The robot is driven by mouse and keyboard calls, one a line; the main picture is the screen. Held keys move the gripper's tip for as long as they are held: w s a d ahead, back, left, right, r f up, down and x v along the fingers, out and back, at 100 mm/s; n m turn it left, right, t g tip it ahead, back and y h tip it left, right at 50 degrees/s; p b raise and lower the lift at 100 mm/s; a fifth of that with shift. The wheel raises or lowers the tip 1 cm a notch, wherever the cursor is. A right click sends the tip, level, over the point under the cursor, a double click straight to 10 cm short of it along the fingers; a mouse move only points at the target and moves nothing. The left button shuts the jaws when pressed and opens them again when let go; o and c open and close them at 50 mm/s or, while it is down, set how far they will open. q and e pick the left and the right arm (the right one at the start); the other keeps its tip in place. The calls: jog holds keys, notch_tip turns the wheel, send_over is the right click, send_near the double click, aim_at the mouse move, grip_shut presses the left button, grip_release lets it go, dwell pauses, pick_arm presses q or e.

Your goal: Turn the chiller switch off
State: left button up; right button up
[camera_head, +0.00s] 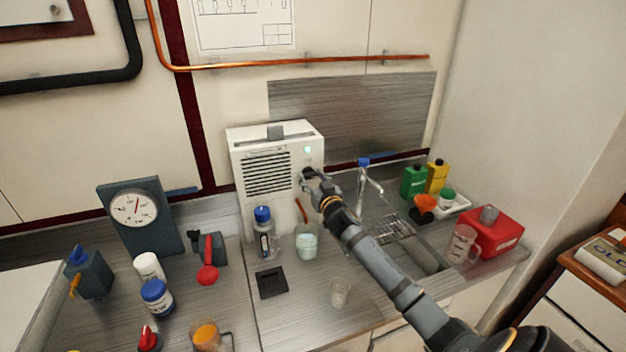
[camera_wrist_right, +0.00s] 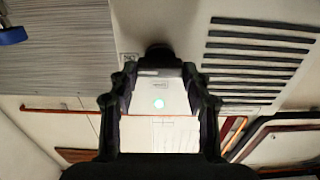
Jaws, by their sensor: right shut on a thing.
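The chiller is a white box (camera_head: 277,145) with a vent grille, standing against the back wall. A pale green light (camera_head: 307,150) glows on its front panel and also shows lit in the right wrist view (camera_wrist_right: 158,103). My right gripper (camera_head: 313,174) is at the right part of the chiller's front, below the light. In the right wrist view its fingers (camera_wrist_right: 160,68) are around a dark switch knob (camera_wrist_right: 158,54) and shut on it. The knob is hidden behind the gripper in the head view. My left gripper is not in view.
A clear cup (camera_head: 340,292) stands below my right arm. A dial gauge (camera_head: 134,207) stands at the left.

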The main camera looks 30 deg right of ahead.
jog(key=n+p, duration=0.1)
jog(key=n, duration=0.2)
jog(key=shift+n, duration=0.4)
jog(key=n+p, duration=0.1)
jog(key=n, duration=0.3)
jog(key=shift+a+n+p, duration=0.1)
jog(key=shift+n+p, duration=0.2)
jog(key=shift+p, duration=0.05)
jog(key=n+p, duration=0.2)
jog(key=n, duration=0.3)
jog(key=shift+a+f+n+p, duration=0.15)
jog(key=shift+n+p, duration=0.55)
jog(key=shift+n, duration=1.5)
jog(key=o, duration=1.2)
jog(key=shift+w, duration=0.1)
jog(key=shift+c, duration=0.2)
